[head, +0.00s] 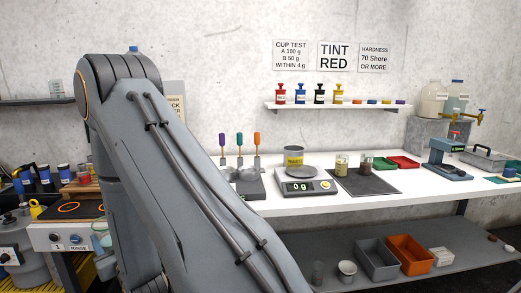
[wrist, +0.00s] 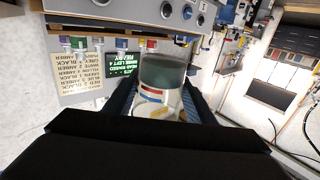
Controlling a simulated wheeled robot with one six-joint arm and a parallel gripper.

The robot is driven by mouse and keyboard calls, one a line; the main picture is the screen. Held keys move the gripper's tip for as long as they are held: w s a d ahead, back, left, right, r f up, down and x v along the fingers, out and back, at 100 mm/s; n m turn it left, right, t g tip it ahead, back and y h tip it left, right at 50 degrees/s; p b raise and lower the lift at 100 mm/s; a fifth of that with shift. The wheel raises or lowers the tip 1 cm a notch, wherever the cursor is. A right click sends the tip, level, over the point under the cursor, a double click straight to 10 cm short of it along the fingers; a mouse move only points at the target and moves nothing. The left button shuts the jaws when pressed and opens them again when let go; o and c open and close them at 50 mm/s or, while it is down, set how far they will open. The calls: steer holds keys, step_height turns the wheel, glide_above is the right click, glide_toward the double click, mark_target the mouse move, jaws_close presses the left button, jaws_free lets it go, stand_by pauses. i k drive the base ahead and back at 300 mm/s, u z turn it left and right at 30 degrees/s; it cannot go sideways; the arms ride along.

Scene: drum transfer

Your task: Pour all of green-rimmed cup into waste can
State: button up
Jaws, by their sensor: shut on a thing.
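In the wrist view my gripper (wrist: 160,100) is shut on a clear cup (wrist: 160,95), one ribbed blue finger on each side. The cup's end toward the picture's top is dark grey-green, and red, blue and yellow marks show on or through its wall. I cannot tell whether this is a green rim, nor how much is inside. The surroundings appear upside down in this view. In the head view my arm fills the left and centre, and my gripper and the held cup are hidden. I cannot identify the waste can in either view.
In the head view a white bench carries a scale (head: 300,187) reading 0 g, small cups and trays.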

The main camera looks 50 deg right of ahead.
mark_target(293, 155)
steer(key=u, duration=1.55)
steer(key=k, duration=1.55)
steer(key=z, duration=1.8)
